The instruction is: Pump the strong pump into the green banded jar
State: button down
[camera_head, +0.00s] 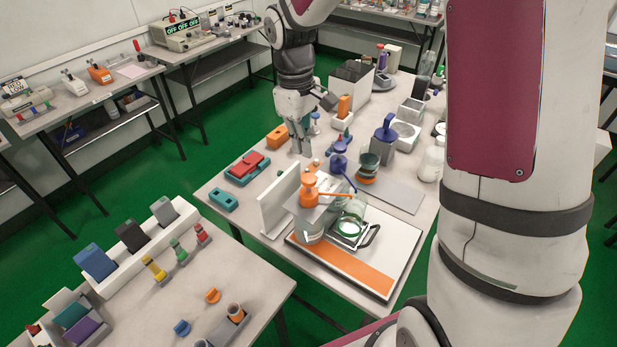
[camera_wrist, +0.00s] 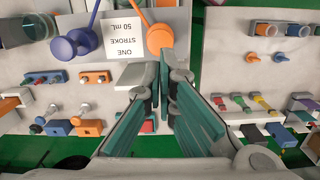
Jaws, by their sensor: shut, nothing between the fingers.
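An orange pump (camera_head: 309,188) stands on a bottle at the left of the near board, its spout reaching right over a glass jar with a green band (camera_head: 351,228). A blue pump (camera_head: 340,160) stands just behind. Beside the blue pump, a jar with an orange band (camera_head: 367,178) stands farther back. In the wrist view the orange pump head (camera_wrist: 160,38) and blue pump head (camera_wrist: 63,46) flank a label (camera_wrist: 125,34) reading "50 mL ONE STROKE". I cannot tell which pump it belongs to. My gripper (camera_head: 303,152) is shut and empty, above and behind the orange pump; its fingers also show in the wrist view (camera_wrist: 164,62).
A white upright panel (camera_head: 279,203) stands left of the orange pump. Red and teal blocks (camera_head: 247,166) lie to its left. A blue device (camera_head: 385,128) and white containers stand farther back. My arm hides the right side.

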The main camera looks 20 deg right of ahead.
aim_at(307, 177)
jog(key=shift+s+d+f+b, duration=0.15)
jog(key=shift+f+b, duration=0.55)
jog(key=shift+f, duration=0.85)
jog(key=shift+s+d+f+b, duration=0.1)
jog(key=shift+f+b, duration=0.55)
jog(key=shift+f, duration=0.9)
jog(key=shift+f, duration=0.1)
